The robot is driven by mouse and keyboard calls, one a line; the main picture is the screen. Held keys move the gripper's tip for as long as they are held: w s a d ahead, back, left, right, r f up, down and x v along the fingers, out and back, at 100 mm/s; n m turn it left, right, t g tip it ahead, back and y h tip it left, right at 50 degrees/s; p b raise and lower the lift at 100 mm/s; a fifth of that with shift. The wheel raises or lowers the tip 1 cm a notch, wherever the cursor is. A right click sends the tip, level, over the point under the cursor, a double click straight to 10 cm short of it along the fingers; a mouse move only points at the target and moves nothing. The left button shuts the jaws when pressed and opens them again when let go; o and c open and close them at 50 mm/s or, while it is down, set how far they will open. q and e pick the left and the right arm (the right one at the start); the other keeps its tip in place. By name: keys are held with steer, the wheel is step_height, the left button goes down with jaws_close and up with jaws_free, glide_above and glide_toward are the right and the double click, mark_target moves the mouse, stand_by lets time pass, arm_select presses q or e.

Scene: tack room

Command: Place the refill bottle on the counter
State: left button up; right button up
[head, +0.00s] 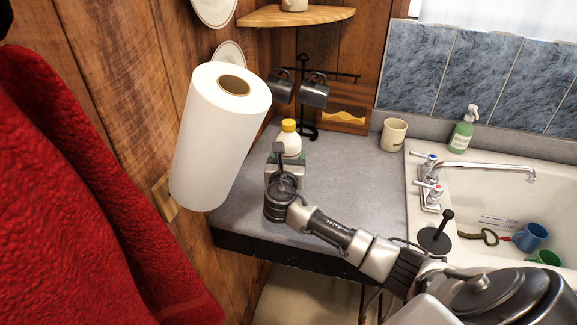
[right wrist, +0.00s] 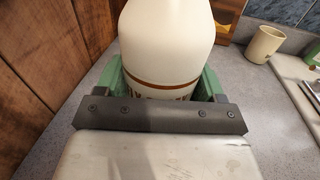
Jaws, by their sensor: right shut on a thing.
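The refill bottle (head: 288,140) is white with a yellow cap and stands upright over the grey counter (head: 362,185) near its left wall. In the right wrist view the bottle (right wrist: 165,45) fills the space between the green fingers, with a brown band low on its body. My right gripper (head: 287,158) is shut on the bottle, reaching in from the lower right. The bottle's base is hidden by the gripper, so I cannot tell whether it touches the counter. My left gripper is not in view.
A paper towel roll (head: 215,140) juts from the wall at left. A mug rack (head: 305,100) stands behind the bottle. A beige cup (head: 394,134), a green soap bottle (head: 464,128) and the sink (head: 480,195) are to the right. The counter between bottle and sink is clear.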

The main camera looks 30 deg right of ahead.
step_height(320, 180, down, 3)
steer(key=shift+r, duration=0.1)
steer(key=shift+f, duration=0.2)
steer(key=o, duration=1.3)
steer(key=shift+s, duration=0.1)
steer(key=b+v, duration=0.2)
steer(key=v, duration=0.9)
steer(key=shift+s+a+r, duration=0.1)
steer(key=shift+s+a, duration=0.25)
steer(key=shift+s, duration=0.05)
